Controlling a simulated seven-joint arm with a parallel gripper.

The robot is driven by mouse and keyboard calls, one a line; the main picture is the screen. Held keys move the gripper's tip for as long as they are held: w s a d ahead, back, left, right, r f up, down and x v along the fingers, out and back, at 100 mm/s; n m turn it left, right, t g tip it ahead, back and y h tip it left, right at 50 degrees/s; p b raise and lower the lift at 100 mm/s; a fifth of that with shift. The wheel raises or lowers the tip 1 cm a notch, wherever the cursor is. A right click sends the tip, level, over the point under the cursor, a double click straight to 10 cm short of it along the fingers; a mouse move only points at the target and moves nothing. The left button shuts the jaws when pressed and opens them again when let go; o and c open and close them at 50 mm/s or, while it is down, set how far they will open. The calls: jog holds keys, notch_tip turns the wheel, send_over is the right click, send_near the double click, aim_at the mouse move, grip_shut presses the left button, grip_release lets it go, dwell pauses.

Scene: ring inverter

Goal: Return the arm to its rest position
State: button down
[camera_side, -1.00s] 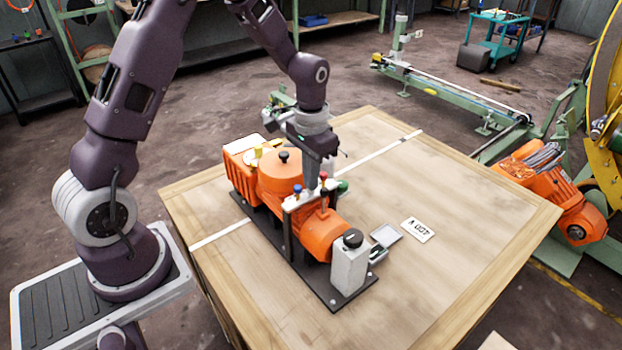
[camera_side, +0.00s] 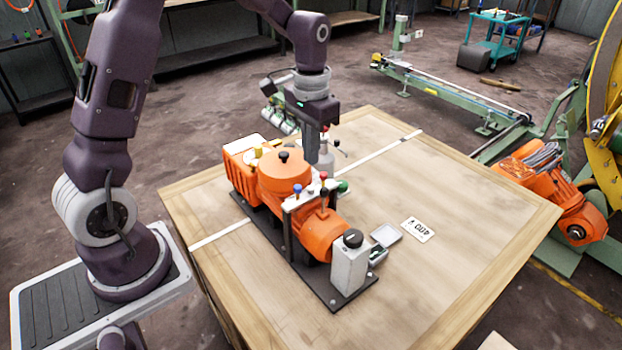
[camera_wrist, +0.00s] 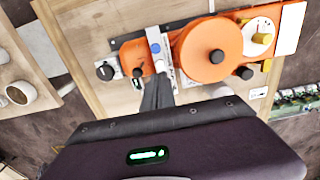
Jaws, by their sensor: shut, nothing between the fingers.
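My gripper (camera_side: 311,158) is shut and empty. It hangs pointing down above the table, just behind the orange machine in the side view. In the wrist view the shut fingers (camera_wrist: 157,92) show in front of the machine. The orange machine (camera_side: 318,232) stands on a dark base plate, with a round orange drum (camera_side: 284,172) topped by a black knob. A bracket beside the drum carries a blue knob (camera_side: 297,190) and a red knob (camera_side: 323,175). A grey box (camera_side: 349,268) with a black knob stands at its near end.
The wooden table (camera_side: 455,215) is mostly clear on its right side. A green bench frame (camera_side: 455,90) and an orange motor (camera_side: 555,185) stand off the table to the right.

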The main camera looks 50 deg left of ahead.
jog(key=s+d+r+t, duration=0.25)
jog(key=s+r, duration=0.25)
jog(key=r, duration=0.3)
jog(key=s+d+r+t, duration=0.1)
jog(key=s+d+r, duration=0.1)
jog(key=s, duration=0.7)
jog(key=s+d+r+t, duration=0.2)
jog(key=s+d+r, duration=0.1)
jog(key=s, duration=0.6)
jog(key=shift+s+r, duration=0.2)
